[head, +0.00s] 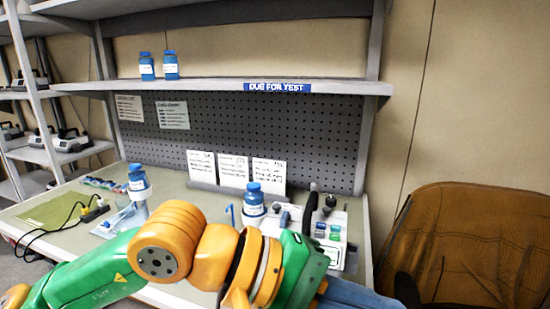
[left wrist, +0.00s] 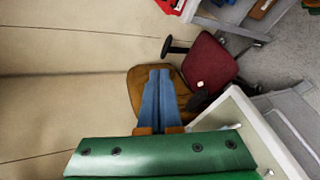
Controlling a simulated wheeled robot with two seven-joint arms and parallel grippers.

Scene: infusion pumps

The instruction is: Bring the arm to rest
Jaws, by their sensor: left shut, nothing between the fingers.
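My left arm, orange and green, reaches across the front of the workbench (head: 190,180) in the head view. Its gripper (head: 385,303) is at the bottom edge, past the bench's right end and near a brown chair (head: 470,245). In the left wrist view the two long blue fingers of the left gripper (left wrist: 160,72) lie together, shut and empty, with the brown chair (left wrist: 136,88) behind them. A white device (head: 338,228) stands on the bench behind the wrist, partly hidden. My right gripper is in neither view.
A blue-capped bottle (head: 254,192) and another (head: 137,178) stand on the bench. Two more bottles (head: 147,66) are on the shelf (head: 210,87) labelled "DUE FOR TEST". A dark red chair (left wrist: 206,66) and grey floor (left wrist: 270,65) show in the left wrist view.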

